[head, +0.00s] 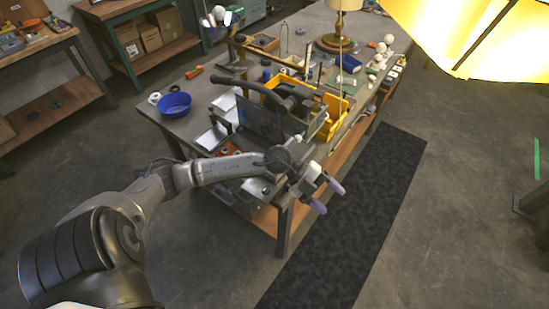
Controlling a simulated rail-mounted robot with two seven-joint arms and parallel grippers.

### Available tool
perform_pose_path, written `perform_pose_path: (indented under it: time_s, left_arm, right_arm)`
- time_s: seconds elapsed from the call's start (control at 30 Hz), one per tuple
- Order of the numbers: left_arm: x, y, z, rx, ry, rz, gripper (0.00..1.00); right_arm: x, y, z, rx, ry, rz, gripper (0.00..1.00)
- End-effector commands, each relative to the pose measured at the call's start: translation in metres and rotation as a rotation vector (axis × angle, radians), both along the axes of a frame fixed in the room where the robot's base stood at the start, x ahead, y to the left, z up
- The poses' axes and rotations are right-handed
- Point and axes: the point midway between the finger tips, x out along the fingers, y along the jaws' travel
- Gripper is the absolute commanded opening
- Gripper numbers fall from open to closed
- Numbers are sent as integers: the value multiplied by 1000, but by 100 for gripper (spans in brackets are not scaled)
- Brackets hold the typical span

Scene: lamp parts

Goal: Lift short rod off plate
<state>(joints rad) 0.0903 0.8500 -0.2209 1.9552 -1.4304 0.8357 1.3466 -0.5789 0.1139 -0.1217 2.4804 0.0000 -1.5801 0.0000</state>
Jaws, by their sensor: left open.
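My left gripper (328,197) is open and empty. It hangs past the near right corner of the workbench (200,122), over the floor, with its purple-grey fingertips apart and pointing down to the right. Several thin upright rods (340,70) stand among the parts at the middle and back of the bench. I cannot tell which one is the short rod. I cannot make out the plate for certain in the clutter. My left forearm and wrist cover part of the bench's near end. My right gripper is not in view.
A dark toolbox (262,122) and yellow bins (331,108) crowd the bench's middle. A blue bowl (174,105) sits on its left edge, and a lamp (335,43) stands at the back. A large lit yellow shade (480,45) fills the upper right.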

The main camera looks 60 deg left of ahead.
Motion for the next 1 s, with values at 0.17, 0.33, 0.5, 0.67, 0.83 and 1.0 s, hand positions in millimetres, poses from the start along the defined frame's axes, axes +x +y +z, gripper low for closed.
perform_pose_path:
  time_s: [0.17, 0.33, 0.5, 0.67, 0.83, 1.0]
  left_arm:
    - [0, 92, -2, 439, 304, 12, 64]
    - [-10, 174, 13, 723, 550, 152, 64]
    - [-19, 220, 31, 865, 691, 270, 64]
    - [-25, 238, 35, 918, 753, 325, 64]
    - [-27, 242, 10, 931, 771, 338, 64]
    - [-27, 241, -19, 929, 769, 336, 64]
  right_arm:
    - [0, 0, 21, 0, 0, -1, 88]
    - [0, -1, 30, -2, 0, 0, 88]
    - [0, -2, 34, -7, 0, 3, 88]
    - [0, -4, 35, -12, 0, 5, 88]
    - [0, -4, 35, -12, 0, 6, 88]
    - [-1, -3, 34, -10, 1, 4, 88]
